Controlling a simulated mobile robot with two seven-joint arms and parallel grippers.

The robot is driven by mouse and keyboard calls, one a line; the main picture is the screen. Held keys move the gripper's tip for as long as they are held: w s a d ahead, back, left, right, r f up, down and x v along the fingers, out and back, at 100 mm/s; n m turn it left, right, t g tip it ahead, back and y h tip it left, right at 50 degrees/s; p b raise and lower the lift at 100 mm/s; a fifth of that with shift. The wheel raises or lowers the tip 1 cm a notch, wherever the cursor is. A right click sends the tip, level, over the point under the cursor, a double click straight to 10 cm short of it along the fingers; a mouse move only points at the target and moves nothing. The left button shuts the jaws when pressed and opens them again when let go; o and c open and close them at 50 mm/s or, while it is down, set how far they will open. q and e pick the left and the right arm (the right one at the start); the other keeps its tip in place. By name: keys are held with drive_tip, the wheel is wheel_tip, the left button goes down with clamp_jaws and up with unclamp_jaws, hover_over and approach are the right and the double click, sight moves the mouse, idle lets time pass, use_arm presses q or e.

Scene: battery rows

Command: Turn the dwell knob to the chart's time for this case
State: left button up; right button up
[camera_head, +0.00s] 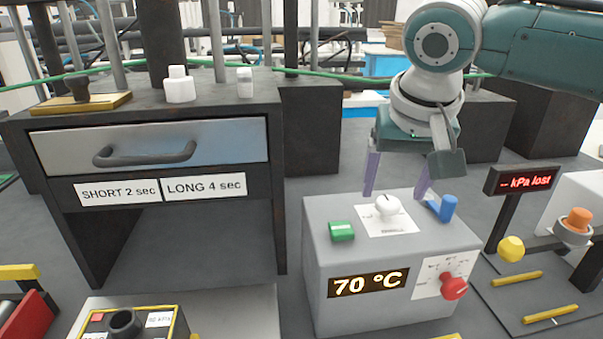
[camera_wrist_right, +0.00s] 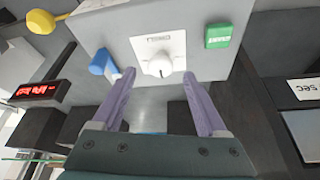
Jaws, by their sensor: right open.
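The white dwell knob (camera_head: 387,205) sits on a white plate on top of a grey control box (camera_head: 322,262). My right gripper (camera_head: 396,192) is above the box with its purple fingers open and apart, one to each side of the knob. In the right wrist view the knob (camera_wrist_right: 158,65) lies ahead of the fingertips, roughly midway between them (camera_wrist_right: 160,80), with no visible contact. The chart labels (camera_head: 162,188) read "SHORT 2 sec" and "LONG 4 sec" on the drawer cabinet. My left gripper is not in view.
On the box are a green button (camera_head: 342,231), a blue lever (camera_head: 447,207), a red knob (camera_head: 454,288) and a "70 °C" display (camera_head: 368,283). A display on a post (camera_head: 524,181) reads "-- kPa lost". A yellow ball-topped part (camera_head: 511,248) stands right of the box.

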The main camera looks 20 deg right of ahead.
sight(389, 202)
drive_tip(key=shift+x, duration=1.55)
drive_tip(key=shift+r, duration=0.1)
drive_tip(key=shift+c, duration=0.4)
clamp_jaws()
